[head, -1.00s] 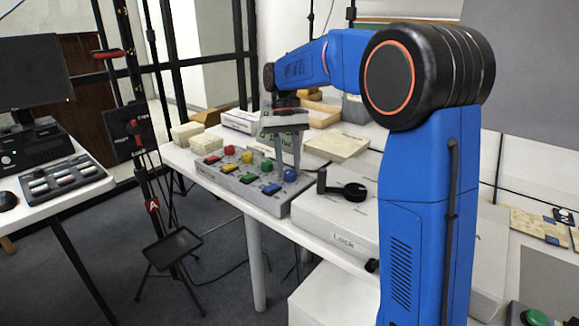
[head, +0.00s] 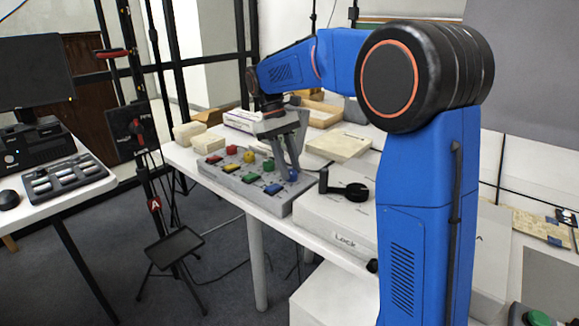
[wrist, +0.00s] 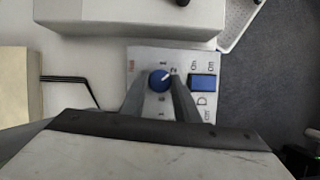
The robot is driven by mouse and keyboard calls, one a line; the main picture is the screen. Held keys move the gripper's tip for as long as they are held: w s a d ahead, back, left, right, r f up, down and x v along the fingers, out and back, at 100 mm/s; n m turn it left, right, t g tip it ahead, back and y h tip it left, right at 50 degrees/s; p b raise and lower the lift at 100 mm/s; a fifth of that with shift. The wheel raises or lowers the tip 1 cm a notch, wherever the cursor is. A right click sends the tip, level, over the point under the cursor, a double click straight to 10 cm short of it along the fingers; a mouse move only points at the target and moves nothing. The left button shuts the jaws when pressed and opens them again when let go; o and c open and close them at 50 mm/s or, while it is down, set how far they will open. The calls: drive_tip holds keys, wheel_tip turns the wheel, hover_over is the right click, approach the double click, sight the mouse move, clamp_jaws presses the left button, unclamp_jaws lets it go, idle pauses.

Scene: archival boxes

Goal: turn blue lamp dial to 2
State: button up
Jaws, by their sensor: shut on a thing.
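The blue dial (wrist: 158,80) is a round knob with a white pointer line on the grey panel. In the wrist view the pointer is angled to the upper right, towards a small mark that looks like a 2, partly beside my finger. My gripper (wrist: 160,84) has one finger on each side of the dial and is shut on it. In the head view my gripper (head: 292,178) reaches down at a tilt to the blue dial (head: 292,174) at the panel's right end, and its fingers partly cover the dial.
A blue switch (wrist: 202,83) with lettering sits right of the dial. The control panel (head: 238,190) also bears red, yellow and green dials and switches. A white box with a black handle (head: 345,215) stands close on the right. Cartons lie behind the panel.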

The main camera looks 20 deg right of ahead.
idle(0.3)
drive_tip(key=o, duration=1)
drive_tip(key=v, duration=1.2)
